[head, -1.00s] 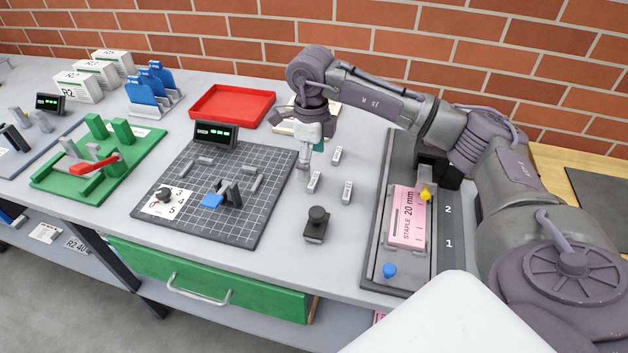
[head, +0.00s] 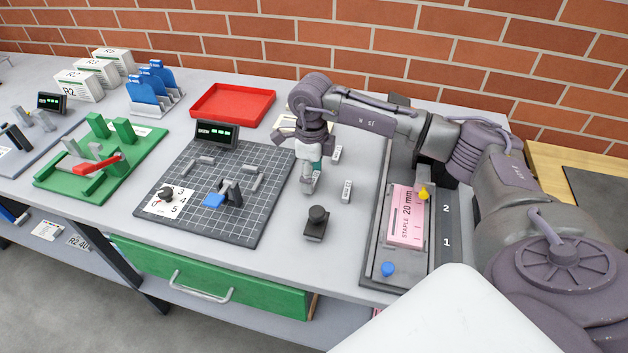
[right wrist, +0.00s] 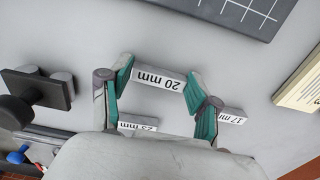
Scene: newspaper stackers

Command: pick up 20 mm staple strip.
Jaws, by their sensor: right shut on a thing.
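The 20 mm staple strip (right wrist: 158,79) is a short grey bar with a white label, lying between the two green-padded fingertips in the right wrist view. My right gripper (head: 308,185) is lowered to the table and shut on this strip, gripping it at its two ends. In the head view the strip (head: 316,177) is mostly hidden behind the fingers. Whether it still touches the table is hard to tell. My left gripper is not in view.
A 17 mm strip (right wrist: 232,115) and another strip (head: 347,191) lie close by. A black-knobbed block (head: 316,224) stands in front. The gridded board (head: 225,165) is to the left, the pink-labelled stapler fixture (head: 405,215) to the right, a red tray (head: 233,103) behind.

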